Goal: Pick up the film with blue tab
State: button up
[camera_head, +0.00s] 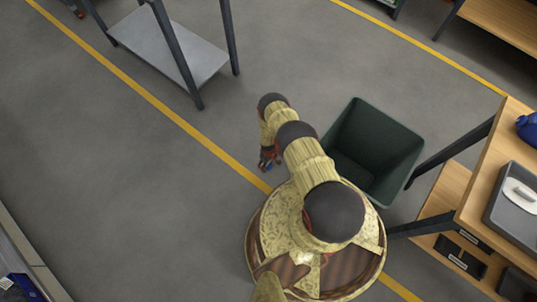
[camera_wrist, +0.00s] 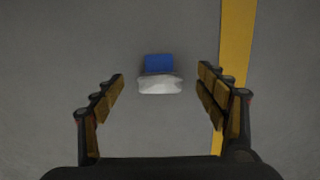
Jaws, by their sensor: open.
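The film with blue tab (camera_wrist: 160,85) lies on the grey floor in the wrist view. It has a blue part at the far side and a whitish crumpled part nearer to me. My gripper (camera_wrist: 160,84) is open, with one finger to the left of the film and one to the right, both apart from it. In the head view my gripper (camera_head: 268,163) points down near the yellow line, and a small bit of blue shows beside it. The film is mostly hidden there by my arm.
A dark green bin (camera_head: 372,150) stands right of my arm. A wooden workbench (camera_head: 505,150) with a grey tray (camera_head: 510,222) is at the right. A grey-topped metal stand (camera_head: 165,45) is at the upper left. Open floor (camera_head: 110,190) lies to the left, beyond the yellow line (camera_head: 160,105).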

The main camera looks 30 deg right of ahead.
notch_tip(320, 180, down, 2)
jog(key=shift+f+b, duration=0.1)
jog(key=shift+b, duration=0.2)
jog(key=c, duration=0.3)
jog(key=c, duration=0.7)
jog(key=shift+r, duration=0.2)
